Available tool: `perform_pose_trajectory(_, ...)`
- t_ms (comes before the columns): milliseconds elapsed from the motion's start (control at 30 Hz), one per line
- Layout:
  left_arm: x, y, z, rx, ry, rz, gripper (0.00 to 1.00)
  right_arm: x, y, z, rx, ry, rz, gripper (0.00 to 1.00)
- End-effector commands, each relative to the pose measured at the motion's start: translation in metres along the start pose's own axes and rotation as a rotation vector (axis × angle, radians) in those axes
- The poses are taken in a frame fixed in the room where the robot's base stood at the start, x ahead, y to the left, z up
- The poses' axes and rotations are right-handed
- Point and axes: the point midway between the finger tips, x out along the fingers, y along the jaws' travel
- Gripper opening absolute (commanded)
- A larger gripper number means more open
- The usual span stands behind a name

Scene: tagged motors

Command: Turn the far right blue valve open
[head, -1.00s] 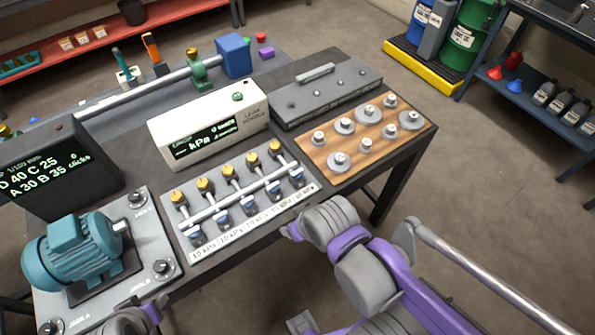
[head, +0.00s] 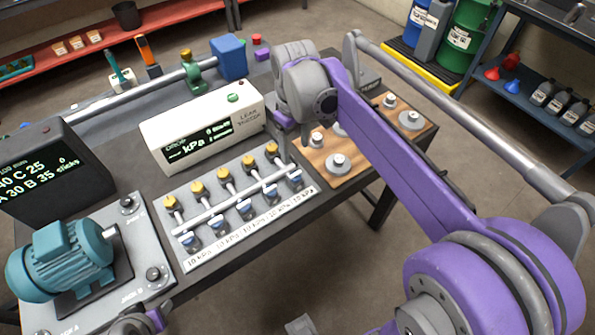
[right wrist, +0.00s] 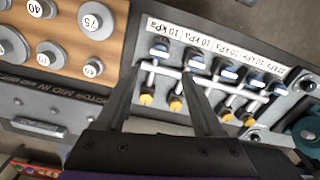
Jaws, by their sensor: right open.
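The manifold plate (head: 215,244) carries a row of several yellow-capped fittings and blue valves, joined by a silver pipe. The far right blue valve (head: 295,180) is at the row's right end in the head view. In the right wrist view, turned around, it is the leftmost blue valve (right wrist: 159,50), beside a "10 kPa" label. My right gripper (head: 280,142) is open and empty above the right end of the row. In the right wrist view its fingers (right wrist: 158,75) straddle the end branch, apart from the blue handle. Only part of my left arm shows at the bottom edge.
A white leak monitor (head: 205,130) stands behind the plate. A wooden board (head: 335,175) with grey weights lies to the right, partly behind my arm. A teal motor (head: 62,262) and a dark display (head: 35,180) are at left.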

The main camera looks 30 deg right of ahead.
Motion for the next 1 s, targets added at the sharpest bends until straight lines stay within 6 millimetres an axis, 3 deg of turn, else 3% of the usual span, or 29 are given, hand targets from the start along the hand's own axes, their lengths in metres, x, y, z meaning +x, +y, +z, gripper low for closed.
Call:
perform_pose_trajectory(167,0.001,0.0,0.001,0.0,-0.001,0.0,0.5,0.014,0.002,-0.002,-0.005,-0.005,-0.003,0.69)
perform_pose_trajectory(600,0.008,0.0,0.006,0.0,-0.004,0.0,0.5,0.091,0.001,-0.001,-0.003,-0.004,-0.002,0.69)
perform_pose_trajectory(800,0.009,0.0,0.007,0.0,-0.004,0.0,0.5,0.106,0.001,-0.001,-0.003,-0.004,-0.002,0.69)
perform_pose_trajectory(1000,0.009,0.0,0.007,0.0,-0.004,0.0,0.5,0.107,0.001,-0.001,-0.003,-0.004,-0.002,0.69)
